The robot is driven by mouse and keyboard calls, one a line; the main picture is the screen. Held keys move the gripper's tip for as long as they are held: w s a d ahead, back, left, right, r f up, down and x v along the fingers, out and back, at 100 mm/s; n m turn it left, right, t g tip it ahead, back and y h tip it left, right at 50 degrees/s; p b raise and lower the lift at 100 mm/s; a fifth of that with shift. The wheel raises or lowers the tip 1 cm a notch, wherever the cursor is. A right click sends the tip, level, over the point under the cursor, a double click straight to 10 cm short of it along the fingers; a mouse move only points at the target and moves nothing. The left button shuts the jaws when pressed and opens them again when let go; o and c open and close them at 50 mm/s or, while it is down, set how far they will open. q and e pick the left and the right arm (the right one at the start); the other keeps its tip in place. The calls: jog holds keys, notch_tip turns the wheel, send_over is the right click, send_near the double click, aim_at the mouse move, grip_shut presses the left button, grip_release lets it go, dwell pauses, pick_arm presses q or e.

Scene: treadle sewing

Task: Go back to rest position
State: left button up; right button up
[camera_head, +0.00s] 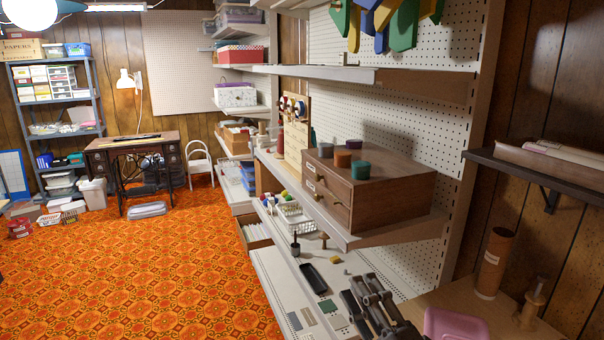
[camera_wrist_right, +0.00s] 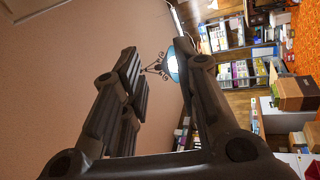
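My right gripper (camera_head: 362,288) is at the bottom of the head view, right of centre. It appears over the white work surface (camera_head: 270,270), near the pink thing at the bottom edge. In the right wrist view, its two dark fingers (camera_wrist_right: 158,58) stand apart with a clear gap, and nothing is held between them. Whether the gripper touches the surface cannot be told. My left gripper is in neither view.
A wooden drawer box (camera_head: 400,195) with spools on top sits on the shelf above my right gripper. A pink object (camera_head: 455,324) and a brown cylinder (camera_head: 494,264) are to its right. A sewing table (camera_head: 105,158) stands far back. The orange carpet (camera_head: 170,270) is open at left.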

jog(key=s+d+f+m+g+h, duration=0.3)
jog(key=d+f+m+h, duration=0.2)
jog(key=f+m, duration=0.25)
jog(key=s+d+f+m+g+h, duration=0.3)
jog(key=d+f+m+h, duration=0.25)
jog(key=f, duration=0.35)
jog(key=s+f+m+g+y, duration=0.1)
jog(key=s+f+m+g, duration=0.2)
jog(key=s+f+g, duration=0.5)
jog(key=s+f+m+g+y, duration=0.1)
jog(key=s+f+m+g, duration=0.3)
jog(key=s, duration=0.8)
notch_tip(320, 180, down, 27)
jog(key=s+n, duration=0.2)
jog(key=s+d+f+g, duration=0.1)
jog(key=s+d+f, duration=0.1)
jog(key=s+f, duration=1.4)
jog(key=shift+s+d+f, duration=0.25)
jog(key=shift+s+f, duration=0.1)
jog(key=shift+s, duration=0.15)
